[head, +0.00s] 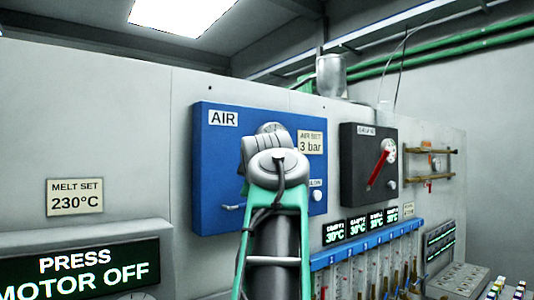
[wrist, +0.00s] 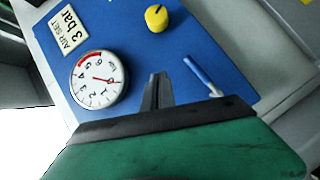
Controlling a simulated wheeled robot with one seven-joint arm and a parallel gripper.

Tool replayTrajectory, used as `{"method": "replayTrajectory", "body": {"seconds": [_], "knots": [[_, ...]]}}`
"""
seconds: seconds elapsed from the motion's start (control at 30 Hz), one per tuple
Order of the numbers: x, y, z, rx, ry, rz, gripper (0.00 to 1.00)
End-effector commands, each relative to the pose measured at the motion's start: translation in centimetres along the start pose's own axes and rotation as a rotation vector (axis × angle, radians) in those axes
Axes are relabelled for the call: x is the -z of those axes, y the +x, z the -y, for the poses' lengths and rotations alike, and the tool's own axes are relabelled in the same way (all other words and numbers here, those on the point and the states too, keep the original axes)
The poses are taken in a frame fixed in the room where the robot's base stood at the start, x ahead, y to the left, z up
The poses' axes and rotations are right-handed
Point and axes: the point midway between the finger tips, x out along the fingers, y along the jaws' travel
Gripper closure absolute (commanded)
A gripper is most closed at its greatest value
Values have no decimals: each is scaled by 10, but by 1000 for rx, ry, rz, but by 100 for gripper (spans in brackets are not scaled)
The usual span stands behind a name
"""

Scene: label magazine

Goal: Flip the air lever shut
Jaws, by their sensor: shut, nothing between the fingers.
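The blue AIR panel (head: 214,165) is on the grey wall, and my arm covers its middle. The air lever (head: 232,207) shows at its lower left, left of my arm. In the wrist view the lever (wrist: 203,76) is a blue handle with a pale end, slanting across the panel. My gripper (wrist: 157,78) is shut and empty, with its narrow fingertips between the dial and the lever and apart from the lever in the picture. My arm hides the fingertips in the head view. How far they are from the panel is unclear.
A round dial (wrist: 99,80) and a yellow knob (wrist: 157,17) are on the panel near my fingers. A dark box with a red lever (head: 380,164) is to the right. Several flow tubes stand below it under a blue rail (head: 365,243).

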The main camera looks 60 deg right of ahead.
Motion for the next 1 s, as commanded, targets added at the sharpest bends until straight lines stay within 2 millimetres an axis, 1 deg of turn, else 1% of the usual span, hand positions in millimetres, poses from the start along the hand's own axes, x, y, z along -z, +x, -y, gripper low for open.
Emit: {"method": "replayTrajectory", "body": {"seconds": [0.03, 0.2, 0.23, 0.33, 0.43, 0.6, 1.0], "knots": [[-4, -11, -12, -7, 1, 4, 100], [-15, -48, -33, -7, -1, 10, 100], [-17, -50, -34, -8, 0, 7, 100], [-22, -66, -41, -7, -1, 10, 100], [-22, -74, -50, -10, 2, 0, 100], [-24, -83, -51, -5, 0, 2, 100], [-24, -85, -50, -2, 0, 1, 100]]}}
